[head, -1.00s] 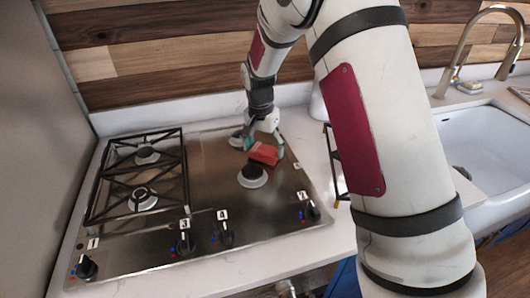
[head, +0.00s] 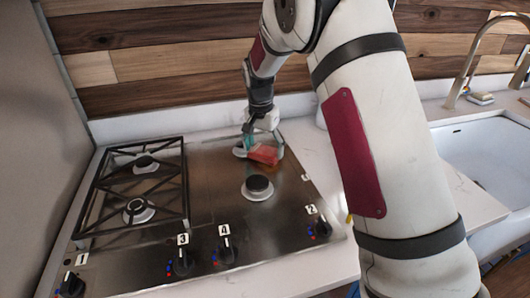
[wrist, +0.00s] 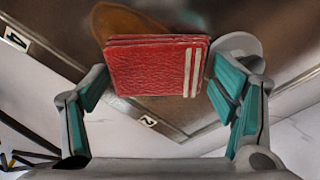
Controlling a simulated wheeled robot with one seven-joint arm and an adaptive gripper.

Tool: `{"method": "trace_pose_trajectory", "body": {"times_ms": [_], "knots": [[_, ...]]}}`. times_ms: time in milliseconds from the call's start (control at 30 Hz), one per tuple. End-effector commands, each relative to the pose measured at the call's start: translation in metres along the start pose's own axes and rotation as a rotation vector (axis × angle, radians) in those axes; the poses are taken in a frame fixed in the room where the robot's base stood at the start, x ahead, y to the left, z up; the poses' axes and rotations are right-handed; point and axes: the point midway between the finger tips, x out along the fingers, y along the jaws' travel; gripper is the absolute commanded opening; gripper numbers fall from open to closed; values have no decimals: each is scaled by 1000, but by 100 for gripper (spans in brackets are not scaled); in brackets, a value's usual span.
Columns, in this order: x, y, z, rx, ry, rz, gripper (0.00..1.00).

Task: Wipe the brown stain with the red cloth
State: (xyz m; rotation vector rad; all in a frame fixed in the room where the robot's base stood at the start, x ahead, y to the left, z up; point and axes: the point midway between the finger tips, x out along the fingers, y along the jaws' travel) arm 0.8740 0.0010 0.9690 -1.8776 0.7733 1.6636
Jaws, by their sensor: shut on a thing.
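The red cloth (wrist: 150,70), a folded pad with two pale stripes, sits between the teal-lined fingers of my gripper (wrist: 162,80) in the wrist view. My gripper is shut on it. In the head view, my gripper (head: 262,143) holds the cloth (head: 264,155) low over the steel cooktop, behind the front right burner. I cannot tell whether the cloth touches the surface. The brown stain (wrist: 118,20) shows as a smooth brown patch beyond the cloth in the wrist view, partly hidden by it. In the head view the stain is not clear.
The cooktop (head: 215,185) has a raised burner (head: 258,187) in front of the cloth and a black grate (head: 130,190) at left. Knobs (head: 225,252) line its front edge. A wooden wall stands behind, and a sink (head: 485,155) lies to the right.

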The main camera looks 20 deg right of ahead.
Motion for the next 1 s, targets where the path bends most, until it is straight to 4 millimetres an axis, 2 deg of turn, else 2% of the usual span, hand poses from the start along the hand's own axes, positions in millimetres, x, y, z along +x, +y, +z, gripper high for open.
{"method": "trace_pose_trajectory", "body": {"times_ms": [167,200,233,267,467,567,600,800,1000], "knots": [[4,-12,-11,0,3,-5,49],[4,-14,-12,0,4,-6,45],[4,-15,-12,0,4,-7,45],[3,-16,-12,0,4,-8,40],[-1,-18,-11,-2,4,-13,40],[-3,-15,-6,-3,3,-15,40],[-4,-13,-3,-4,3,-15,36],[-6,-1,9,-5,2,-13,35],[-4,8,12,-2,1,-7,35]]}}
